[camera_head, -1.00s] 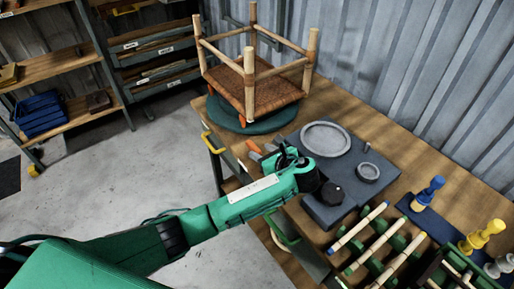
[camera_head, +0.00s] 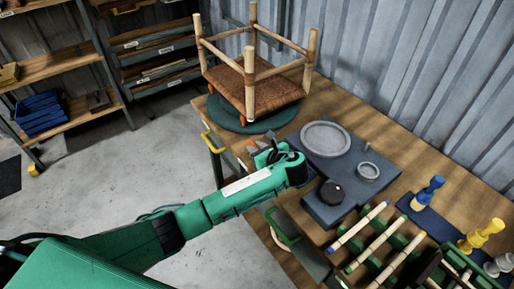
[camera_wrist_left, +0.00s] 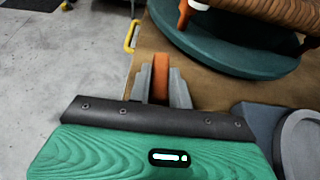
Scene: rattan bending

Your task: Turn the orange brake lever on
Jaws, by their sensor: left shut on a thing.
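The orange brake lever (camera_wrist_left: 160,80) stands between the two grey fingertips of my left gripper (camera_wrist_left: 161,74) in the left wrist view. The gripper is shut on it, with a finger against each side. In the head view my left gripper (camera_head: 257,144) is at the table's left edge, just in front of the green turntable (camera_head: 233,118). There the lever is mostly hidden by the fingers. My right gripper is not in view.
A woven stool frame (camera_head: 262,85) rests on the turntable, close beyond the gripper. A dark fixture (camera_head: 340,165) with round grey plates lies to the right. Rattan sticks on a green rack (camera_head: 377,241) and colored figures (camera_head: 428,191) stand farther right.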

